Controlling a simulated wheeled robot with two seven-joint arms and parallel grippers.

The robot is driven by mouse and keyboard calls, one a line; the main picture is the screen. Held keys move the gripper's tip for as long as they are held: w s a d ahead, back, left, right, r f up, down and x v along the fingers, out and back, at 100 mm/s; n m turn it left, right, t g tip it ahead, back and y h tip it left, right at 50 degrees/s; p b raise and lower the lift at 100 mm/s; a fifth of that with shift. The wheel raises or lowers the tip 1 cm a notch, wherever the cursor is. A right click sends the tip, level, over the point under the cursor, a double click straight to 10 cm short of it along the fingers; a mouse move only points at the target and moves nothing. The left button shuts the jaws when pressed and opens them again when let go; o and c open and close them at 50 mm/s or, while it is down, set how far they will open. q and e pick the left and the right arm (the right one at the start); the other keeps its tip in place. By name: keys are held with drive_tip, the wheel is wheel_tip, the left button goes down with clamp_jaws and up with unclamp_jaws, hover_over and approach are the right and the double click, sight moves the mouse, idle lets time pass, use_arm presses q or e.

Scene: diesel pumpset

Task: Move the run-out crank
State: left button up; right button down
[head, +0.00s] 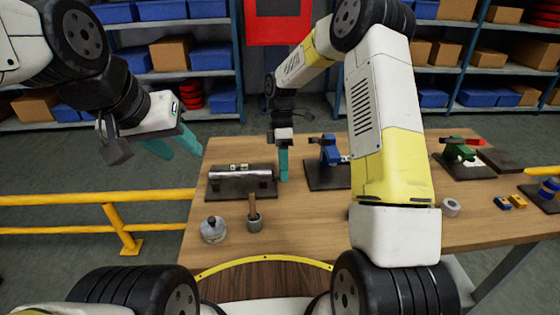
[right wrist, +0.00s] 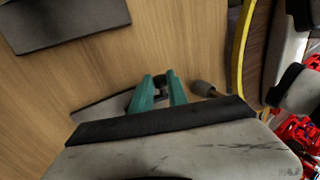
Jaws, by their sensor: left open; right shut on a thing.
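A silver shaft (head: 240,173) lies across a dark base plate (head: 213,194) at the table's left, with small light pieces above it. My right gripper (head: 284,178) points down at the shaft's right end. In the right wrist view its teal fingers (right wrist: 161,92) are close together on a small dark part, which looks like the crank (right wrist: 160,81). Most of this part is hidden by the fingers, and I cannot make out its full shape. My left gripper (head: 184,153) is open and empty, its teal fingers apart, left of the table's back left corner.
A blue fixture (head: 329,150) stands to the right, a green one (head: 459,150) farther right. A yellow rail (head: 60,199) runs left of the table.

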drive_tip(key=shift+w+r+g, duration=0.2)
drive_tip(key=shift+w+g, duration=0.1)
drive_tip(key=shift+g, duration=0.65)
drive_tip(key=shift+w+r+g, duration=0.2)
drive_tip(key=shift+w+g, duration=0.1)
drive_tip(key=shift+g, duration=0.65)
drive_tip(key=c, duration=1.3)
unclamp_jaws()
drive_tip(key=shift+w+r, duration=0.1)
drive_tip(key=v, duration=0.7)
drive_tip(key=shift+w+r, duration=0.2)
drive_tip(key=shift+w, duration=0.05)
